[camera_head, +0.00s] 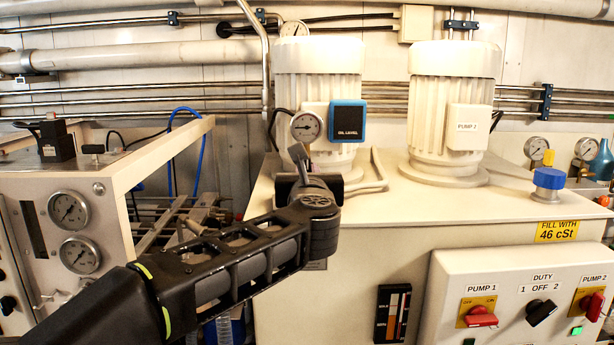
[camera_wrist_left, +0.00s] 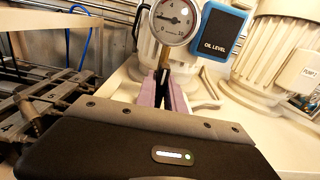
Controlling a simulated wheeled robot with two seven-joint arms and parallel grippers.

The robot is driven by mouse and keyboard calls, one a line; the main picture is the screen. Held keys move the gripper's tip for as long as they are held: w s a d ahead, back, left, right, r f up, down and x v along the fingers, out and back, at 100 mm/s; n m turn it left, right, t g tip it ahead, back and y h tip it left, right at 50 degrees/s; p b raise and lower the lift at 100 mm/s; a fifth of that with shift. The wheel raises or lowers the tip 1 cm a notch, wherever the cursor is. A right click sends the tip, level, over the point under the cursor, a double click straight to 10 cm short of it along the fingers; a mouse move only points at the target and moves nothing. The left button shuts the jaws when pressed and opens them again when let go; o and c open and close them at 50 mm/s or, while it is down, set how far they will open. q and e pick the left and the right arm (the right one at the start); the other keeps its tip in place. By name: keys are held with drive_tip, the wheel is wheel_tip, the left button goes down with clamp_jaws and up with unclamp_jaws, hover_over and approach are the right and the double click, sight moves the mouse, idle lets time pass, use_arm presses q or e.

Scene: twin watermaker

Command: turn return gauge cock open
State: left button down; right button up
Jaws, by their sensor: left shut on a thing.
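A round white-faced gauge (camera_head: 306,126) stands on a short stem above the tank top, left of the blue oil level box. It also shows large in the left wrist view (camera_wrist_left: 174,20), with its brass-coloured stem (camera_wrist_left: 164,58) below it. My left gripper (camera_head: 299,157) reaches up to just below this gauge. In the left wrist view its fingers (camera_wrist_left: 165,88) are close together at the foot of the stem, shut on the return gauge cock. The cock itself is hidden between and behind the fingers, so its handle angle cannot be told. My right gripper is not in view.
The blue oil level box (camera_head: 347,121) is close right of the gauge, before a pump motor (camera_head: 320,75). A bent pipe handle (camera_head: 376,170) lies right of the gripper on the tank top. A gauge panel (camera_head: 75,225) stands left; a switch panel (camera_head: 530,265) is front right.

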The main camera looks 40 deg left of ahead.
use_arm(q)
drive_tip(key=shift+r, duration=0.1)
drive_tip(key=c, duration=1.4)
unclamp_jaws()
drive_tip(key=shift+c, duration=0.2)
drive_tip(key=b+v, duration=0.2)
drive_tip(key=v, duration=0.5)
drive_tip(key=shift+s+d, duration=0.3)
